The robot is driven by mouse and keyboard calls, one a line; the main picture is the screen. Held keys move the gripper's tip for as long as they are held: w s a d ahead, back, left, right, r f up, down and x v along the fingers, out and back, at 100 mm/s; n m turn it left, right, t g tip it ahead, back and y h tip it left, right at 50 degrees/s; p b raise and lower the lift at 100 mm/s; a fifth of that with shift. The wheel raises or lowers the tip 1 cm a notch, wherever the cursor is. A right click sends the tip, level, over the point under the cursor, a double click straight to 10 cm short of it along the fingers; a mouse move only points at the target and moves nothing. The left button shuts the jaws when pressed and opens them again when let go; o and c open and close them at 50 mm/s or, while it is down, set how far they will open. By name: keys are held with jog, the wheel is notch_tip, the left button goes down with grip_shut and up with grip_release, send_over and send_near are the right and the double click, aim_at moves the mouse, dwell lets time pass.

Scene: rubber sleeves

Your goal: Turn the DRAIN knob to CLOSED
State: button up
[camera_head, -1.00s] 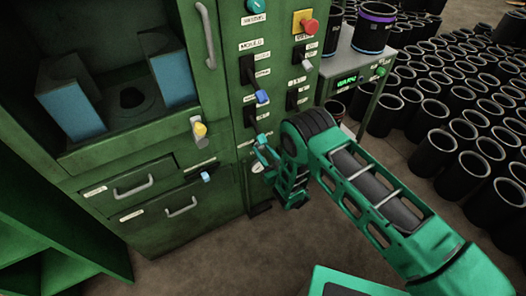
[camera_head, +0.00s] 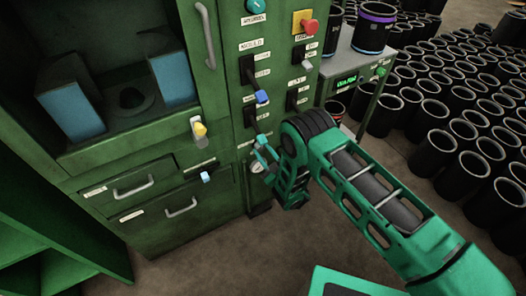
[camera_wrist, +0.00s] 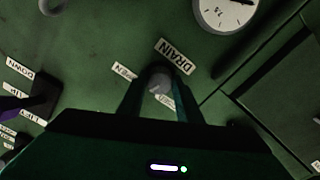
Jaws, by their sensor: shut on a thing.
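The DRAIN knob (camera_wrist: 157,80) is a small grey knob on the green machine panel. In the wrist view it sits below the white DRAIN label (camera_wrist: 175,56), between my two fingers. My gripper (camera_wrist: 160,92) is shut on the knob.
A round gauge (camera_wrist: 224,12) is above the knob in the wrist view. In the head view, a blue-tipped lever (camera_head: 262,97) and a red button (camera_head: 308,27) are higher on the panel. Two drawers (camera_head: 150,200) are to the left. Many black sleeves (camera_head: 440,115) stand on the floor at right.

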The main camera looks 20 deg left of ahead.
jog(key=n, duration=0.6)
jog(key=shift+d+n, duration=0.1)
jog(key=shift+n, duration=0.2)
jog(key=n, duration=0.5)
jog(key=shift+n, duration=0.3)
jog(key=o, duration=1)
jog(key=shift+o, duration=0.2)
jog(key=v, duration=1)
jog(key=shift+s+d, duration=0.2)
